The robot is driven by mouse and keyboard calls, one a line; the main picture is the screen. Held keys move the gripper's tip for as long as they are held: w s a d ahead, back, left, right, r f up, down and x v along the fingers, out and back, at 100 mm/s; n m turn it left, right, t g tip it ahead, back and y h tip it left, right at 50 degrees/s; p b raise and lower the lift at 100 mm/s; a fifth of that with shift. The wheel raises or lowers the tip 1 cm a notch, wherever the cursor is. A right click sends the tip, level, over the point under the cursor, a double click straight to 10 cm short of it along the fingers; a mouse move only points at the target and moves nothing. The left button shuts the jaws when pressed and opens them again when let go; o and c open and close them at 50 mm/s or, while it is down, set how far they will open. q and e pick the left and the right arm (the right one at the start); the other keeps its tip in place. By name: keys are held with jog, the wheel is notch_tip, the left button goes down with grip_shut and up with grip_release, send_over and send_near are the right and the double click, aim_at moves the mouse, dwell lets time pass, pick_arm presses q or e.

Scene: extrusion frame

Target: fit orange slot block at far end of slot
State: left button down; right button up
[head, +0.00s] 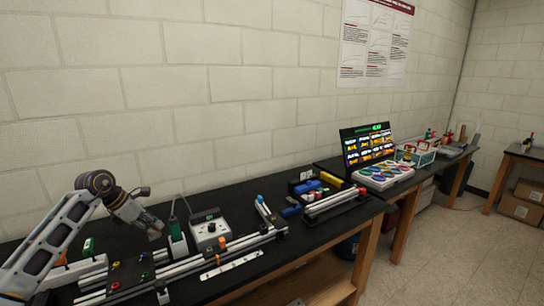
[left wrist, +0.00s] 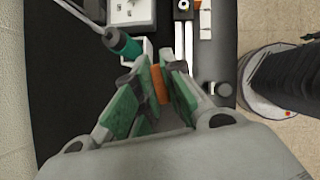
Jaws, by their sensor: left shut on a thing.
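My left gripper (head: 157,231) hangs over the left part of the black bench in the head view. In the left wrist view, its green-padded fingers (left wrist: 159,88) are shut on an orange slot block (left wrist: 160,84). The fingers hide part of the block, and I cannot make it out in the head view. The extrusion frame with its long pale rails (head: 195,262) lies along the bench, to the right of and below the gripper in the head view. Its rails (left wrist: 184,42) show beyond the fingers in the left wrist view. My right gripper is not in view.
A white strip (head: 231,265) lies in front. Blue parts (head: 306,187), a second rail assembly (head: 335,202) and a screen (head: 367,143) stand farther right.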

pick_arm(q)
jog(key=w+d+r+n, duration=0.2)
jog(key=w+r, duration=0.5)
jog(key=w, duration=0.4)
jog(key=s+d+m+g, duration=0.1)
jog(key=s+m+g, duration=0.2)
jog(key=m, duration=0.5)
jog(key=s+d+f+m+g, duration=0.1)
jog(key=s+m+g, duration=0.3)
jog(key=m, duration=0.5)
jog(key=shift+s+d+f+m+g+h, duration=0.2)
jog(key=shift+s+d+m+g+h, duration=0.15)
jog(key=shift+s, duration=0.2)
dwell(0.3)
jog(key=shift+s+m+g, duration=0.25)
jog(key=shift+s+m, duration=0.05)
jog(key=shift+m, duration=0.45)
